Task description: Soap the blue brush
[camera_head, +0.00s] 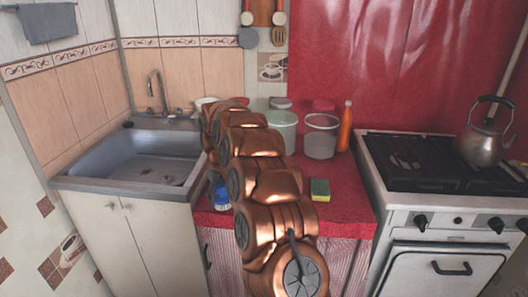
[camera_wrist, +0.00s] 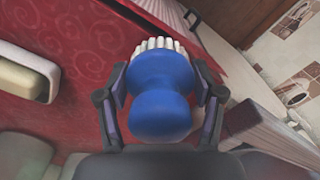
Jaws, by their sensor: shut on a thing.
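The blue brush (camera_wrist: 160,95) fills the middle of the wrist view, with its rounded blue handle towards me and white bristles (camera_wrist: 158,44) showing beyond it. My gripper (camera_wrist: 163,78) is shut on it, one finger on each side. In the head view the blue brush (camera_head: 221,197) shows left of my arm, by the counter's front left part; my arm hides most of the gripper there.
A yellow-green sponge (camera_head: 320,190) lies on the red counter (camera_head: 345,205) right of my arm. Clear containers (camera_head: 321,137) and an orange bottle (camera_head: 345,128) stand at the back. The sink (camera_head: 135,160) is left; the stove (camera_head: 430,170) with a kettle (camera_head: 482,140) is right.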

